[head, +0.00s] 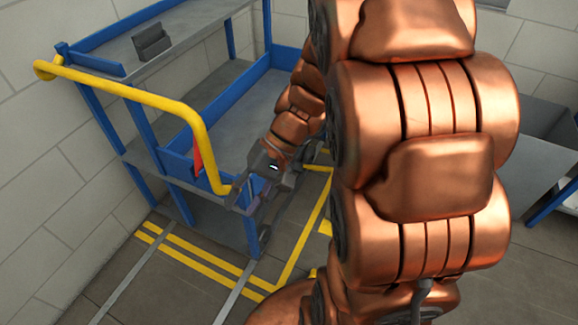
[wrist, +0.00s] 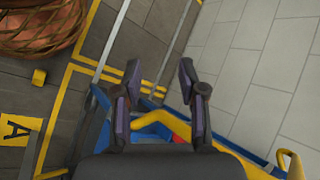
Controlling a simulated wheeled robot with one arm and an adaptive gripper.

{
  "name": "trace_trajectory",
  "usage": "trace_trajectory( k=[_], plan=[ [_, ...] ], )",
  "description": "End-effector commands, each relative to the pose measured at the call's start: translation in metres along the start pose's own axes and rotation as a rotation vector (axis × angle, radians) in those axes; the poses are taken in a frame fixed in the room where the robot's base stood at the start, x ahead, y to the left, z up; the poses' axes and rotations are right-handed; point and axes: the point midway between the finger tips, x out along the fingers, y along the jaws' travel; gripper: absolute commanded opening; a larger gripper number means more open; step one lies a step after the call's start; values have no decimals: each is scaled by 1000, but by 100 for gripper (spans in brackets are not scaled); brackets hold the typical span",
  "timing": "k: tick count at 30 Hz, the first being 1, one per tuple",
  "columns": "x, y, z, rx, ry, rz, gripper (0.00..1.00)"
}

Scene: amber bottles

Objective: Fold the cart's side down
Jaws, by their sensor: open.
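The cart has a blue frame (head: 140,122), grey shelves and a yellow push handle (head: 120,88). A blue rail shows along the far edge of its middle shelf (head: 236,115). The near side is largely hidden behind my arm and gripper, so I cannot tell its position. A red part (head: 197,156) sits by the handle's lower end. My gripper (head: 243,206) is at the cart's near corner, close to that end. In the wrist view its two fingers (wrist: 158,78) are spread with nothing between the tips; the yellow handle (wrist: 165,124) shows behind them. Contact is unclear.
A dark grey holder (head: 151,42) stands on the top shelf. Yellow floor lines (head: 205,268) run around the cart. Block walls (head: 50,150) stand close behind and left. A grey bench (head: 545,150) is at the right.

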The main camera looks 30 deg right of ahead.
Motion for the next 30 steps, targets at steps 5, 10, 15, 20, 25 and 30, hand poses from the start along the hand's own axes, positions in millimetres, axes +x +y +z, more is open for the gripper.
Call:
trace_trajectory(
  k=[5,10,15,20,25,30],
  plan=[
    [16,37,-77,60,102,-217,41],
    [10,79,-149,94,249,-403,41],
    [-5,141,-215,125,433,-563,41],
    [-26,205,-262,143,614,-676,41],
    [-45,255,-289,153,754,-738,41],
    [-53,274,-298,157,810,-758,41]
  ],
)
